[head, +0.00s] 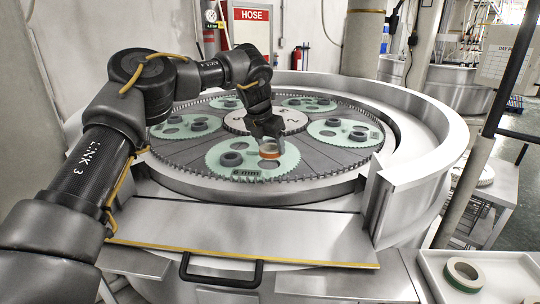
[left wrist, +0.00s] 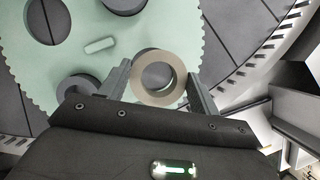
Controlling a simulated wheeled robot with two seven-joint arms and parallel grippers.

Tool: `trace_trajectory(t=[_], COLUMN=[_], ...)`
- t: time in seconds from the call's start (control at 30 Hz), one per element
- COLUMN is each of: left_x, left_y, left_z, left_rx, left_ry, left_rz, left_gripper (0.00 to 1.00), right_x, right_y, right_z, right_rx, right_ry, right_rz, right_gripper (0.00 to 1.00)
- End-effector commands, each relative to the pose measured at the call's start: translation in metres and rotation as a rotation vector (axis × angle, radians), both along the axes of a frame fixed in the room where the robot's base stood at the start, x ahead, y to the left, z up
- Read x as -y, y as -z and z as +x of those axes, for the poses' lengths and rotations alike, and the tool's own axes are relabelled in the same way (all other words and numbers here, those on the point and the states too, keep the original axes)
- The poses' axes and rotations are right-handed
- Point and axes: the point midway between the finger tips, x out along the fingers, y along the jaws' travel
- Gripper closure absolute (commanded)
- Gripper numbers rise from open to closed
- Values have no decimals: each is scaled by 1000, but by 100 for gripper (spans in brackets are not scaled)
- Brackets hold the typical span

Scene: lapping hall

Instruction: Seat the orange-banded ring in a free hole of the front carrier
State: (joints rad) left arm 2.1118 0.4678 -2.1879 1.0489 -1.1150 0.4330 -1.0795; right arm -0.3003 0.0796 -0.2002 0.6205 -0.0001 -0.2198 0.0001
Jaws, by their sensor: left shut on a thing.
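The orange-banded ring (head: 269,152) is pale metal with an orange band round its side. My left gripper (head: 267,139) is shut on it, over the right part of the front carrier. In the left wrist view the ring (left wrist: 137,77) sits between the two fingers of the gripper (left wrist: 158,88), its bore facing the camera. The front carrier (head: 218,170) is a pale green toothed disc; it also shows in the left wrist view (left wrist: 50,30). I cannot tell whether the held ring touches the carrier. My right gripper is not in view.
Other green carriers with dark rings, such as the right one (head: 345,132), lie round the central hub (head: 280,122). A raised metal rim (head: 430,125) surrounds the plate. A white tray (head: 500,265) at bottom right holds a green-banded ring (head: 464,276). A red extinguisher (head: 297,57) stands behind.

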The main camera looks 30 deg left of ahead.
Motion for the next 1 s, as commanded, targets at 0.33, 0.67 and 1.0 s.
trace_trajectory(t=[0.33, 0.67, 1.0], left_x=[-7, -7, -7], left_y=[37, 41, 39], left_z=[-1, -1, -1], left_rx=[-2, -5, -2], left_ry=[0, 0, -1], left_rz=[-1, 1, 0], left_gripper=[71, 22, 16], right_x=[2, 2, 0], right_y=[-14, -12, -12], right_z=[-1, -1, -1], right_rx=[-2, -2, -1], right_ry=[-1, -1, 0], right_rz=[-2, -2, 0], right_gripper=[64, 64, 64])
